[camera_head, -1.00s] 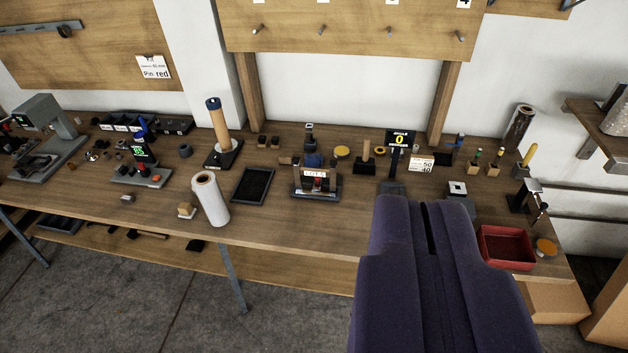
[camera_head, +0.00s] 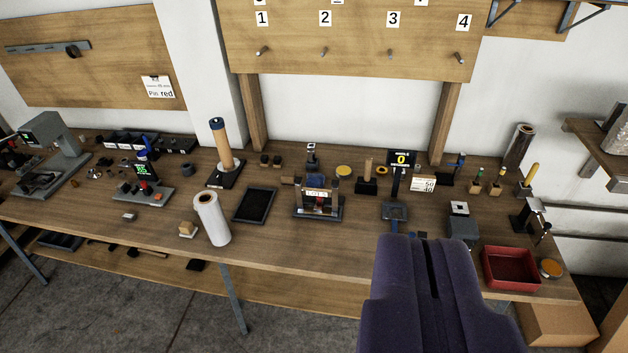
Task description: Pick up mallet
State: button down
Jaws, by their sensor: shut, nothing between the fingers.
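I cannot pick out a mallet for certain. One candidate stands on the bench right of centre: a wooden handle upright in a dark block (camera_head: 367,183). Another is a long thin handled tool (camera_head: 148,250) lying on the shelf under the bench, small and dim. My gripper (camera_head: 430,242) is the large purple shape at the lower right, in front of the bench's front edge. Its two sides are together with only a narrow dark slit between them. It is shut and empty, and it hides part of the bench edge behind it.
The long wooden bench (camera_head: 130,228) is crowded. A white roll (camera_head: 211,220), a black tray (camera_head: 254,205), a red tray (camera_head: 510,268) and a small display on a stand (camera_head: 401,158) stand on it. A pegboard numbered 1 to 4 (camera_head: 355,30) rises behind. Open floor lies in front.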

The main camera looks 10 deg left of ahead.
aim_at(366, 183)
jog(key=i, duration=2.45)
